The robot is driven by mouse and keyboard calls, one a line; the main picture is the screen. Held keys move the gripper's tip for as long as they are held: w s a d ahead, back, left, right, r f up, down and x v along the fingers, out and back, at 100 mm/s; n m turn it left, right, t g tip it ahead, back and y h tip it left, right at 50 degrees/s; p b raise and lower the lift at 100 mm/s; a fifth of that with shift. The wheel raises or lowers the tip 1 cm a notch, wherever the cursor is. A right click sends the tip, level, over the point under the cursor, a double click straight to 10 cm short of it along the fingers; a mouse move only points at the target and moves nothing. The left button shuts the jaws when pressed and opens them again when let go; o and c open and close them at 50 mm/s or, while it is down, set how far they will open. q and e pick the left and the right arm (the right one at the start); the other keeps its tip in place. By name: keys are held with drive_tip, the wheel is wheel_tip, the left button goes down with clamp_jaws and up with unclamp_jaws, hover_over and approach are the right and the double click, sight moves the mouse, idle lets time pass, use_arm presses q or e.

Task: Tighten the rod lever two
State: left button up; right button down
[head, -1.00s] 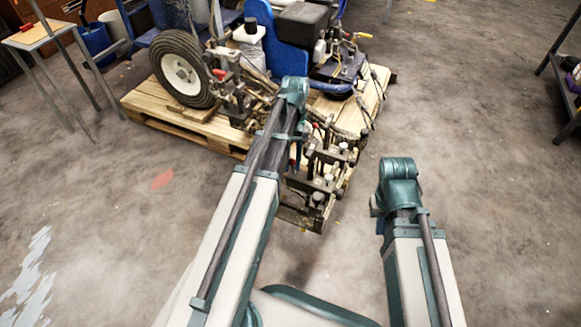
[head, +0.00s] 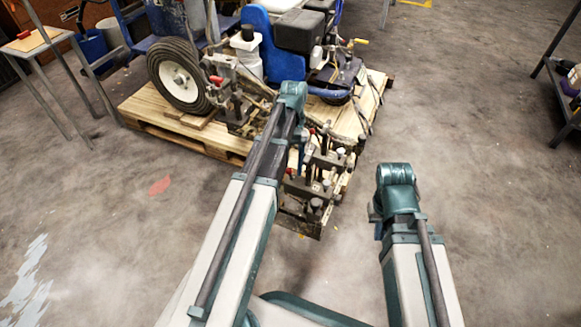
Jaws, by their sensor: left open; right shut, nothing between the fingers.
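The line striper (head: 262,38) stands on a wooden pallet, with its blue body and black-tyred wheel at the back. Its metal rod and clamp assembly (head: 313,198) juts over the pallet's front edge, with several small knobs. A red-tipped lever (head: 217,80) shows beside the wheel. I cannot tell which part is rod lever two. My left arm reaches up to the striper and covers part of the assembly; its gripper fingers are hidden behind the arm. My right arm ends right of the assembly, apart from it in the picture; its gripper fingers are hidden too.
The pallet (head: 160,122) lies under the striper. A small wooden-topped table (head: 30,42) stands at the far left and a dark shelf (head: 565,70) at the right edge. The concrete floor is clear right of the striper and at the left front, where a red patch (head: 160,186) shows.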

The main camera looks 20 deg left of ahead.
use_arm(q)
drive_tip(key=p+v, duration=1.2)
drive_tip(key=v, duration=0.1)
drive_tip(key=shift+w+r, duration=0.15)
drive_tip(key=shift+r, duration=0.15)
